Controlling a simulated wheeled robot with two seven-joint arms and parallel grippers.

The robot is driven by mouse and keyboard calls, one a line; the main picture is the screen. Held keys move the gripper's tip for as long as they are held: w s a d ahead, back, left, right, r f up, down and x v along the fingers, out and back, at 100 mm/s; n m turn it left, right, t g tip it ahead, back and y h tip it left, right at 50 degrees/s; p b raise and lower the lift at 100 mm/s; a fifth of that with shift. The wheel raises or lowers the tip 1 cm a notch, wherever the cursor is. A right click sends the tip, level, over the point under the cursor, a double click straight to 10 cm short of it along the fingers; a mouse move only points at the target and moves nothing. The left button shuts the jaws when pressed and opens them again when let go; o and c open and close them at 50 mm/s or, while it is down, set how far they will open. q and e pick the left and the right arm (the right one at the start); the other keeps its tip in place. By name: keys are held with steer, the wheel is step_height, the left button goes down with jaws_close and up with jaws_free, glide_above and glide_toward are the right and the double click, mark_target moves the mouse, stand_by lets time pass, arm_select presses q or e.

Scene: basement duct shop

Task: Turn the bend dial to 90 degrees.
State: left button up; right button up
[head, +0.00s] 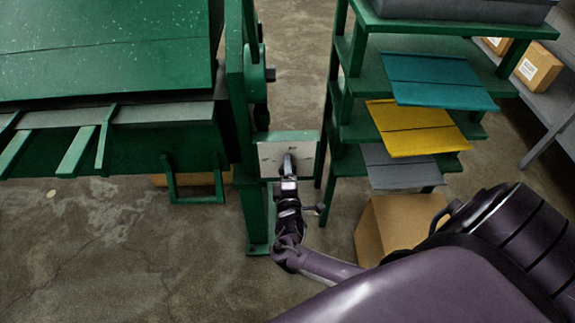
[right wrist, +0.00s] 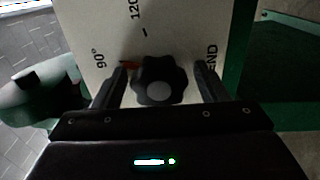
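The bend dial is a black lobed knob (right wrist: 158,80) on a pale plate (right wrist: 185,25), seen in the right wrist view. A red pointer (right wrist: 129,65) shows at the knob's left, towards the "90°" print (right wrist: 98,57); the left finger partly hides that area, so exact alignment is unclear. "120" is printed above. My right gripper (right wrist: 162,82) is open, one finger on each side of the knob, with visible gaps. In the head view, the right gripper (head: 288,164) is at the plate (head: 268,156) and covers the knob. My left gripper is not in view.
The green bending machine (head: 110,45) fills the left, with handles (head: 75,152) jutting forward. A green rack (head: 350,85) with teal, yellow and grey sheets stands right of the plate. A cardboard box (head: 395,225) is on the floor beneath. Open concrete floor lies front left.

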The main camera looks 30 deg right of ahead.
steer(key=shift+s+a, duration=0.2)
steer(key=shift+s, duration=0.1)
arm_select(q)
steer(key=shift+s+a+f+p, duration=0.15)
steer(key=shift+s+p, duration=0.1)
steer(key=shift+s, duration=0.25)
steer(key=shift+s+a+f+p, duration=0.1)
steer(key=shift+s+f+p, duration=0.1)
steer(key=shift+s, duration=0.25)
arm_select(e)
steer(key=v, duration=0.7)
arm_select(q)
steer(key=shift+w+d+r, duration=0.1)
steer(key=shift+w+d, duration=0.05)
